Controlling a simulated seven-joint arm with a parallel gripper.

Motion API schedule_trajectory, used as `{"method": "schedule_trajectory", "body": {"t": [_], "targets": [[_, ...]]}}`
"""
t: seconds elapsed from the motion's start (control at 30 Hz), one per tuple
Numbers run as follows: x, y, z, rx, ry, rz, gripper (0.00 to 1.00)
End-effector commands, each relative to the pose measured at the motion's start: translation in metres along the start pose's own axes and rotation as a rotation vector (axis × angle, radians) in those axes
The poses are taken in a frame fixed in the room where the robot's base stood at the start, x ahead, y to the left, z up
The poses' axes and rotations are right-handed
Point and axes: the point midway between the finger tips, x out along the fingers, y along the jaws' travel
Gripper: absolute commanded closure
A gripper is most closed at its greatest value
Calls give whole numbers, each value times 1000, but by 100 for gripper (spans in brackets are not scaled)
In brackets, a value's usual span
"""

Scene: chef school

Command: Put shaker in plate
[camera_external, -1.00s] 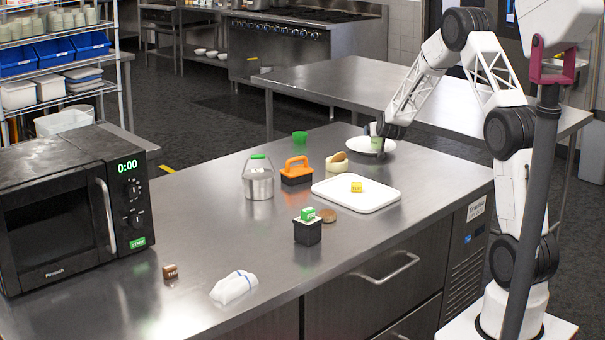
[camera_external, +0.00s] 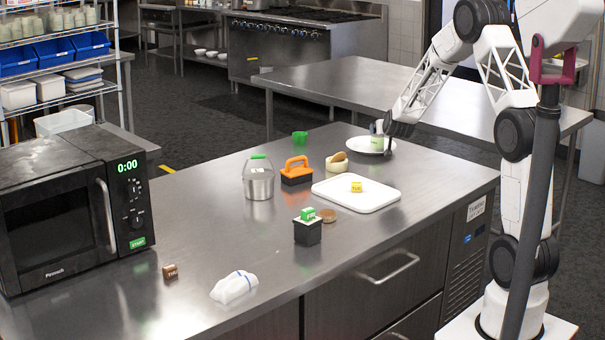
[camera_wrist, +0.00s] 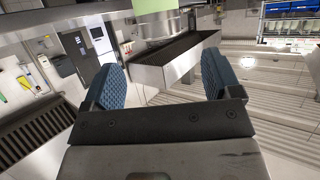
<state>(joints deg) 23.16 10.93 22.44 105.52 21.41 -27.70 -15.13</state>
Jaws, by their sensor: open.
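The shaker (camera_external: 376,140), pale with a green part, stands upright on the white round plate (camera_external: 386,151) at the back right of the steel counter. My gripper (camera_external: 389,124) is just right of the shaker in the external view, at about its upper height. In the wrist view, my gripper's blue pads (camera_wrist: 163,82) are wide apart with nothing between them. A light green and clear object, likely the shaker (camera_wrist: 154,7), shows at the top edge there, beyond the fingertips. The plate is not seen in the wrist view.
A white cutting board (camera_external: 340,198) with a yellow block lies in front of the plate. A microwave (camera_external: 75,205) fills the far left.

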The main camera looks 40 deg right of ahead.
Motion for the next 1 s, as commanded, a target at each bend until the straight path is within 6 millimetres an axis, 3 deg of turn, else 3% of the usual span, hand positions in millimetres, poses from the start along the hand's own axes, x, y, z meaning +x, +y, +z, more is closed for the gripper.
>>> {"method": "schedule_trajectory", "body": {"t": [0.4,1.0], "targets": [[-32,0,0,1,0,0,16],[-35,0,0,1,0,0,16]]}}
